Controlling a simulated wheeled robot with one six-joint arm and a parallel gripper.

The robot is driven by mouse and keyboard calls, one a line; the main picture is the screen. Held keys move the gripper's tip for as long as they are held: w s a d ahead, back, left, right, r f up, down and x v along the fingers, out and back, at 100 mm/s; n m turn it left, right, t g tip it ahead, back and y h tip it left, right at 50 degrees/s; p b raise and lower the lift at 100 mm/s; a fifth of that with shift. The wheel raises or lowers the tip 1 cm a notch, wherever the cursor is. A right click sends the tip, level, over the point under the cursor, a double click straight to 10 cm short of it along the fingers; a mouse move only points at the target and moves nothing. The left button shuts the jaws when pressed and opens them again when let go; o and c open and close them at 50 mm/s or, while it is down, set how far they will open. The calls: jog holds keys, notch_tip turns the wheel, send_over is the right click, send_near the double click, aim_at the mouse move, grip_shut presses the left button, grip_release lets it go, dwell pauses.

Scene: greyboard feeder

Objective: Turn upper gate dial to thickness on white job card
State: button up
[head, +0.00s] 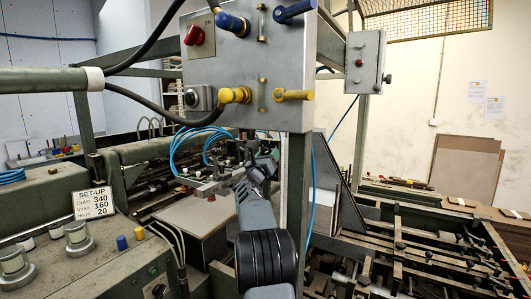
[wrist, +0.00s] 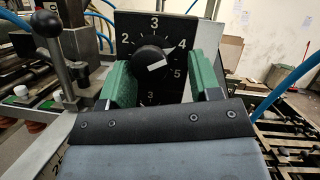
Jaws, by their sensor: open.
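The gate dial (wrist: 151,59) has a black knob with a white bar on a black plate (wrist: 126,24) marked 2, 3, 4 and 5. The bar slants right and slightly up, roughly between 4 and 5; its exact reading is unclear. My gripper (wrist: 155,75) is open, one green finger on each side of the knob; contact cannot be told. A second scale with a 3 shows below, mostly hidden by my gripper. In the head view my gripper (head: 262,160) is small at the arm's end. A white set-up card (head: 92,203) reads Outer 340, Inner 160, and apparently Height 20.
A grey control box (head: 248,65) with red, blue and yellow knobs hangs above my arm. A lever with a black ball (wrist: 46,23) stands left of the dial. Blue hoses (head: 205,140) loop near my gripper. White papers (head: 477,92) hang on the back wall.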

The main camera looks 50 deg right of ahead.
jog(key=shift+w+a+r, duration=0.25)
jog(key=shift+w+a, duration=0.15)
jog(key=shift+a, duration=0.1)
jog(key=shift+s+a, duration=0.1)
jog(key=shift+s, duration=0.05)
jog(key=shift+c, duration=0.4)
jog(key=c, duration=0.9)
jog(key=shift+o, duration=0.2)
jog(key=shift+n+b, duration=0.3)
